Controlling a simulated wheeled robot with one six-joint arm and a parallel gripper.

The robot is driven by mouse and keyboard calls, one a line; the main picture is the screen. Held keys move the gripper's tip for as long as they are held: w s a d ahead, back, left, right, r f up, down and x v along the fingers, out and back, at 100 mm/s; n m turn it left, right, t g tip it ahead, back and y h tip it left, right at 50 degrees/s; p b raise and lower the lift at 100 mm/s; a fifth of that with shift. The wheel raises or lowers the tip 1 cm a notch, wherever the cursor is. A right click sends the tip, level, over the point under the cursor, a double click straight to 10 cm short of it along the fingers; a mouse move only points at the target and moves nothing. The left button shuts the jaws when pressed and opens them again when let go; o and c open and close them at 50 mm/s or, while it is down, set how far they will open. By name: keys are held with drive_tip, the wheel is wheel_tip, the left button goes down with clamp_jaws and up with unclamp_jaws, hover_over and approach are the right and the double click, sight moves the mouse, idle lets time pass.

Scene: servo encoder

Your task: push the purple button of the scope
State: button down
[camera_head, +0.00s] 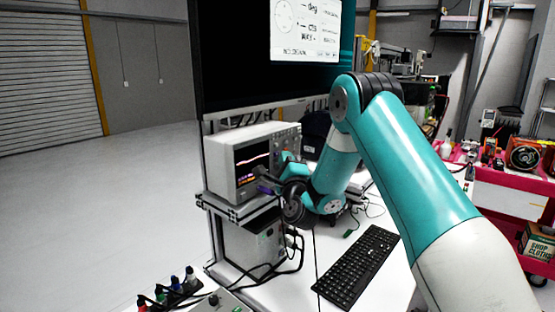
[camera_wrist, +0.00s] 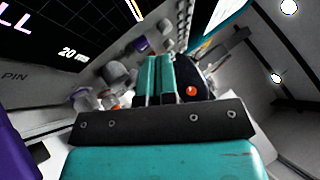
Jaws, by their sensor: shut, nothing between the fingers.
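The scope (camera_head: 222,150) is a pale grey box with a lit screen, standing on a raised shelf in the head view. In the wrist view its dark screen (camera_wrist: 60,45) fills the upper left, with grey knobs (camera_wrist: 82,101) right of it. A small purple part (camera_head: 265,189) shows at the scope's lower front in the head view. A large purple shape (camera_wrist: 14,150) is cut off at the wrist view's left edge. I cannot tell which is the button. My gripper (camera_wrist: 160,62) is shut and empty, its teal fingers together close to the front panel. My arm partly hides the panel.
A black keyboard (camera_head: 357,267) lies on the white bench. Black cables hang by the shelf below the scope. A large monitor (camera_head: 240,60) stands behind. A red cart (camera_head: 500,185) with tools is at the right. The floor at left is clear.

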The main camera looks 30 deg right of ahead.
drive_tip(key=shift+s+d, duration=0.1)
drive_tip(key=shift+s, duration=0.05)
drive_tip(key=shift+s+d+f+b, duration=0.2)
drive_tip(key=shift+s+b, duration=0.25)
drive_tip(key=shift+b, duration=0.7)
drive_tip(key=s+b, duration=0.1)
drive_tip(key=b, duration=0.1)
drive_tip(key=s+d+b, duration=0.1)
drive_tip(key=s+b, duration=0.2)
drive_tip(key=b, duration=0.1)
drive_tip(key=shift+s+d+r+b, duration=0.25)
drive_tip(key=shift+s+d+b, duration=0.05)
drive_tip(key=shift+s, duration=0.1)
